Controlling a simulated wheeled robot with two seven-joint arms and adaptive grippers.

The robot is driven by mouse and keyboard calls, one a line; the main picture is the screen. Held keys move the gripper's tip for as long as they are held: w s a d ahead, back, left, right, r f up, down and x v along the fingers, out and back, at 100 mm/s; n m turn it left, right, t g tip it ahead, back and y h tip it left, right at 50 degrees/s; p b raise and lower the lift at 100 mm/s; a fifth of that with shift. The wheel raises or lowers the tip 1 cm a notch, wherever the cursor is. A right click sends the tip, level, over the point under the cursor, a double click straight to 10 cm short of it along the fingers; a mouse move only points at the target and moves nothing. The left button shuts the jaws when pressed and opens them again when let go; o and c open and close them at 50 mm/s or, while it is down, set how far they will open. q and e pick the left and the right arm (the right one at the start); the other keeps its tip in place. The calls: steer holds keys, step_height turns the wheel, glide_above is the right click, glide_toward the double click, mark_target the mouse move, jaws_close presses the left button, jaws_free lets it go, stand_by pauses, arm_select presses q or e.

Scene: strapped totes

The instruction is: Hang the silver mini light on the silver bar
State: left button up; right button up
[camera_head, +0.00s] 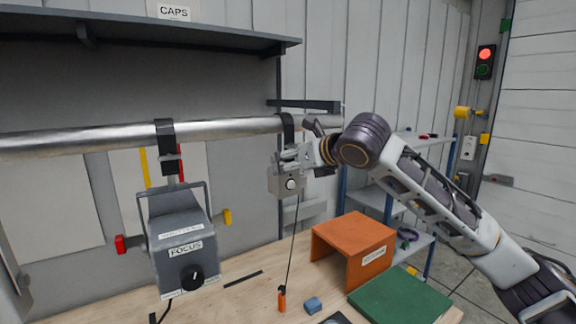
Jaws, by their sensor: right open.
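The silver bar (90,137) runs across the view from the left edge toward the right, above the workbench. The silver mini light (287,181) is a small grey box with a round white front, near the bar's right part. A black hook (288,124) above it curves over the bar, and the light appears to hang below it. My right gripper (293,160) comes in from the right and is open at the top of the light. Its fingers partly hide the joint between hook and light, so contact is unclear. My left gripper is out of view.
A larger grey lamp marked FOCUS (181,240) hangs from the bar at left by a black clamp (166,143). A thin cord runs down from the mini light to an orange piece (282,299). The bench holds an orange stand (352,236), green board (400,296) and blue block (313,305).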

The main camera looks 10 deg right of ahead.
steer(key=shift+v, duration=2.75)
